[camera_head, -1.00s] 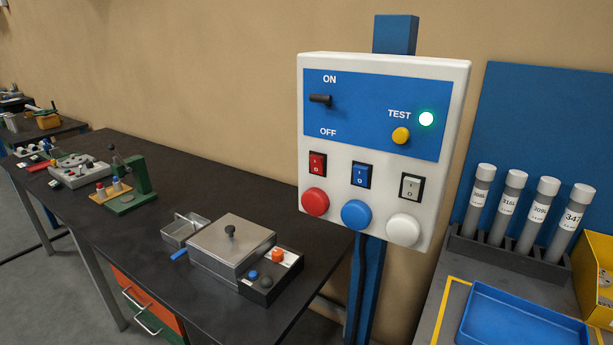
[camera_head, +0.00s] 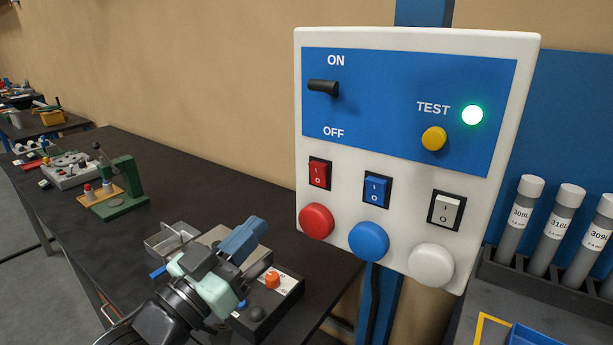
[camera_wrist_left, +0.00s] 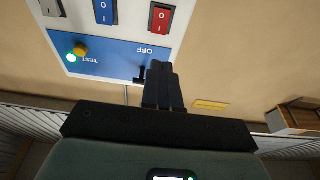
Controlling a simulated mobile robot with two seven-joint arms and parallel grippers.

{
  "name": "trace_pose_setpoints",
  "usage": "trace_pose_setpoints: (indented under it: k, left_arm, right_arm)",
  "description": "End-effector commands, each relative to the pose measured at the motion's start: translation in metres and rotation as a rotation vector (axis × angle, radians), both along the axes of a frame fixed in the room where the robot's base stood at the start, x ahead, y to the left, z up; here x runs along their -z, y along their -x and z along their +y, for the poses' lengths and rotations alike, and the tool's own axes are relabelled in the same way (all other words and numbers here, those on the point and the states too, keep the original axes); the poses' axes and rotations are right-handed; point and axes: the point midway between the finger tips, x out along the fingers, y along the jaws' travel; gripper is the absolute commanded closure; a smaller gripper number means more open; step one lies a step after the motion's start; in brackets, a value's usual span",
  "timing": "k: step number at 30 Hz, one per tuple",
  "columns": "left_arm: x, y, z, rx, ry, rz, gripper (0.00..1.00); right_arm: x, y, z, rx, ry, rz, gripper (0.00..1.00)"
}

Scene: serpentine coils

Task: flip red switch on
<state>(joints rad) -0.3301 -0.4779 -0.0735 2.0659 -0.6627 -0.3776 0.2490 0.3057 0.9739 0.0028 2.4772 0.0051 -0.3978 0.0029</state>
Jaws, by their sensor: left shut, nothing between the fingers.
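The red switch (camera_head: 319,174) is a rocker in a black frame on the white control panel (camera_head: 400,275), above the red round button (camera_head: 316,221). It also shows near the top of the left wrist view (camera_wrist_left: 160,17). My left gripper (camera_head: 252,232) is low and left of the panel in the head view, apart from it, with its fingers shut and empty. In the left wrist view the shut fingers (camera_wrist_left: 161,66) point toward the panel's edge, near the black lever. My right gripper is in neither view.
The panel also bears a black lever (camera_head: 323,87), a yellow button (camera_head: 433,138), a lit green lamp (camera_head: 472,115), blue (camera_head: 376,189) and white (camera_head: 446,210) rockers, and blue and white round buttons. A dark bench (camera_head: 180,180) with devices stands left. Labelled tubes (camera_head: 558,225) stand right.

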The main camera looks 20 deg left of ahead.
Motion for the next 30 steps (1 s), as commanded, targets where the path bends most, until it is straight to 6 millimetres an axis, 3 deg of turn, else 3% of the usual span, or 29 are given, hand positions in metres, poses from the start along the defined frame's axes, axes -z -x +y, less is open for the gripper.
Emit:
trace_pose_setpoints:
  k: [8,21,30]
  left_arm:
    - [-0.002,-0.011,-0.004,0.0,-0.001,0.003,1.0]
    - [-0.025,-0.091,-0.033,0.0,0.0,0.004,1.0]
    - [-0.035,-0.124,-0.045,-0.001,0.0,0.002,1.0]
  right_arm:
    - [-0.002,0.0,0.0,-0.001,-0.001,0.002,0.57]
    - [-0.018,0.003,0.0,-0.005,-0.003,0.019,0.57]
    - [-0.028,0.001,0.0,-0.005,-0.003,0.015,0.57]
